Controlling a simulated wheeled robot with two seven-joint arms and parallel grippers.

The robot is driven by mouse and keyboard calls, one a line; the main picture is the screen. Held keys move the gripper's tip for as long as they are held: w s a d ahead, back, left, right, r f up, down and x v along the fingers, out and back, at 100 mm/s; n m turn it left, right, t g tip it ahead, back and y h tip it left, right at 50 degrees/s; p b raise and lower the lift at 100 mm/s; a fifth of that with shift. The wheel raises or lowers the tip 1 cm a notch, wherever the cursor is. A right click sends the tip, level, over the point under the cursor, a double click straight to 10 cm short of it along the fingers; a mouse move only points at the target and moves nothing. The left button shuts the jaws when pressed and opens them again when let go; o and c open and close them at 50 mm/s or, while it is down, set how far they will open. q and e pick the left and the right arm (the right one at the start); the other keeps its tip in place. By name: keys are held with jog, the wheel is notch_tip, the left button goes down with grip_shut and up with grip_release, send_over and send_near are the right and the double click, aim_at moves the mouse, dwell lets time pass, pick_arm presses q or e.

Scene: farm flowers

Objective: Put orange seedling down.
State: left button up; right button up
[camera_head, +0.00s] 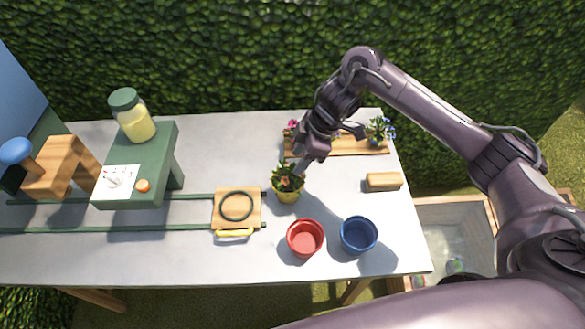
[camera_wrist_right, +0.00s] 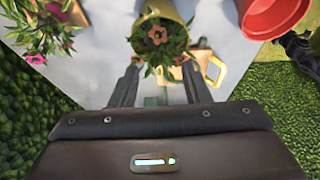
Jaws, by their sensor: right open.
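The orange seedling stands upright in a yellow pot (camera_head: 287,196) on the table, right of the wooden plate with a dark ring (camera_head: 216,208). Its leaves and orange flower (camera_wrist_right: 157,34) show in the right wrist view, in front of my fingertips. My right gripper (camera_head: 300,168) is beside and just above the plant, at its back right. Its two fingers (camera_wrist_right: 160,68) are spread, with the leaves between or just beyond their tips. I cannot tell if they touch the leaves. My left gripper is out of view.
A red pot (camera_head: 305,252) and a blue pot (camera_head: 358,249) stand near the front edge. A wooden tray (camera_head: 345,146) with pink and blue flowers lies behind. A wooden block (camera_head: 383,181) lies right. A green stand (camera_head: 150,150) with a jar (camera_head: 138,127) stands left.

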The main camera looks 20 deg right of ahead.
jog(key=v, duration=0.5)
jog(key=shift+d+r+p, duration=0.1)
jog(key=shift+r+p, duration=0.1)
jog(key=shift+p, duration=0.15)
jog(key=shift+s+f, duration=0.1)
